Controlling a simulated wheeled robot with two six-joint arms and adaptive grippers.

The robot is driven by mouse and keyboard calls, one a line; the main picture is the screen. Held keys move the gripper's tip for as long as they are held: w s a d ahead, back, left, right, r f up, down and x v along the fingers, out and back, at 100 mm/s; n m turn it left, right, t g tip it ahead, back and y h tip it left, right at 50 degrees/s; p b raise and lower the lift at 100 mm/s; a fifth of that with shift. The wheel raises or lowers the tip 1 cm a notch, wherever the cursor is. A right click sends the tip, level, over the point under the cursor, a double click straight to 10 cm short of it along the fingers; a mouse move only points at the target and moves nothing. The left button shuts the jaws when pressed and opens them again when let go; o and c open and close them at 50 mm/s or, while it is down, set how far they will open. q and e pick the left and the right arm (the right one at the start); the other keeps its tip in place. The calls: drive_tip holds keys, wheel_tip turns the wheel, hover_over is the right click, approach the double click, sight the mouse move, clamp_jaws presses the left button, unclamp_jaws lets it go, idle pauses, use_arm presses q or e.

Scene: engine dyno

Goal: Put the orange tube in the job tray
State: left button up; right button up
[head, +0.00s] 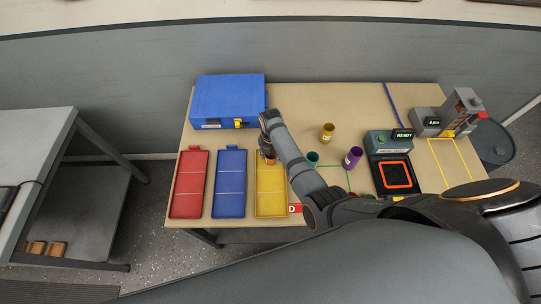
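My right arm reaches in from the right, and my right gripper (267,149) points down over the far end of the yellow tray (271,205). The orange tube (269,158) shows as a small orange patch at its fingertips, and the gripper appears shut on it. Most of the tube is hidden by the gripper. A blue tray (230,183) and a red tray (188,184) lie to the left of the yellow one. No label marks which is the job tray. My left gripper is not in view.
A blue case (228,99) stands behind the trays. A yellow tube (327,132), a purple tube (353,157) and a green tube (312,159) stand right of my gripper. A device reading READY (388,143) and a grey machine (460,110) are further right.

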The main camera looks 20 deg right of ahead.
drive_tip(key=o, duration=0.3)
drive_tip(key=shift+w+a, duration=0.1)
drive_tip(key=shift+w, duration=0.05)
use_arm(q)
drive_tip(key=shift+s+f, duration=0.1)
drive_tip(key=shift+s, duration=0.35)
use_arm(e)
drive_tip(key=shift+o, duration=0.2)
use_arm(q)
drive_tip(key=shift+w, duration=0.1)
use_arm(e)
drive_tip(key=shift+r+p, duration=0.3)
drive_tip(key=shift+r, duration=0.1)
wheel_tip(320, 180, up, 7)
drive_tip(key=p, duration=0.7)
drive_tip(key=shift+f, duration=0.15)
use_arm(q)
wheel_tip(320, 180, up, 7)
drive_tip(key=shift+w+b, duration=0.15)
drive_tip(key=shift+b, duration=0.25)
use_arm(e)
drive_tip(key=shift+r, duration=2.4)
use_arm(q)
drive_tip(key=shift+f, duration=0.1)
